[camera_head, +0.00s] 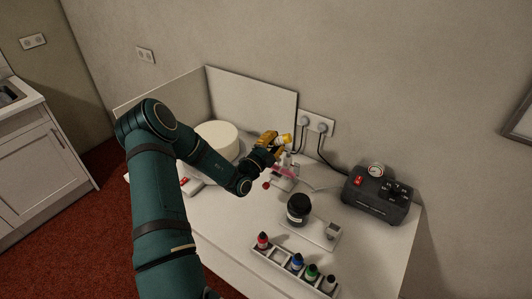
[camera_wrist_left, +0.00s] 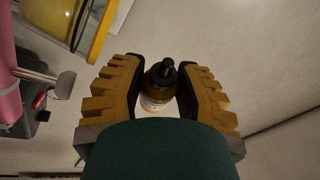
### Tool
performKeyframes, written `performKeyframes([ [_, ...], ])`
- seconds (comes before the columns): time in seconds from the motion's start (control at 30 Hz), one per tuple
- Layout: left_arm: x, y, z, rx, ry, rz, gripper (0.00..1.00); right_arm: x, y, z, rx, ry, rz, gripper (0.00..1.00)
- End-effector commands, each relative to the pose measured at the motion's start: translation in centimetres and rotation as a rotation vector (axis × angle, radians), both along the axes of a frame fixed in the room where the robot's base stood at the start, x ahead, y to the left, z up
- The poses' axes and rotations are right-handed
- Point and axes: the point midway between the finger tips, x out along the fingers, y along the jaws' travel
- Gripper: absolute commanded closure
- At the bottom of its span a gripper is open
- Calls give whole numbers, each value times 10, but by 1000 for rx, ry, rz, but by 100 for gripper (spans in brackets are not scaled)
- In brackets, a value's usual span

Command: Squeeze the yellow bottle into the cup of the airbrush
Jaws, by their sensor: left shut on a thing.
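My left gripper (camera_head: 271,145) is shut on the yellow bottle (camera_head: 285,139) and holds it above the table, near the back panel. In the left wrist view the bottle (camera_wrist_left: 157,98) sits between the two yellow fingers (camera_wrist_left: 160,92), with its dark nozzle showing. The pink airbrush (camera_head: 283,171) is on a stand just below the gripper in the head view. A pink part of it (camera_wrist_left: 8,100) shows at the left edge of the wrist view, apart from the bottle. I cannot make out the cup clearly. My right gripper is not in view.
A white cake (camera_head: 216,138) stands behind my left arm. A dark compressor (camera_head: 376,194) is at the right, a black jar (camera_head: 298,208) in the middle, and a white rack (camera_head: 278,263) with several bottles at the front. White panels (camera_head: 253,105) stand at the back.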

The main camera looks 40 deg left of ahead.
Motion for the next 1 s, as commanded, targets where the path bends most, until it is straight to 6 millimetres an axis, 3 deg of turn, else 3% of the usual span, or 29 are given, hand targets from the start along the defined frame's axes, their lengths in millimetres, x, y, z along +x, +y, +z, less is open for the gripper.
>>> performKeyframes([
  [0.37,0,0,0,-1,0,0,85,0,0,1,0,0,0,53],
  [0.67,1,1,3,-10,16,-12,85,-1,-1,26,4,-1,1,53],
  [0.83,3,-2,2,120,78,-16,85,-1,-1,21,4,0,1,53],
  [1.0,4,-4,1,376,207,-13,85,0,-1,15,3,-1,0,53],
])
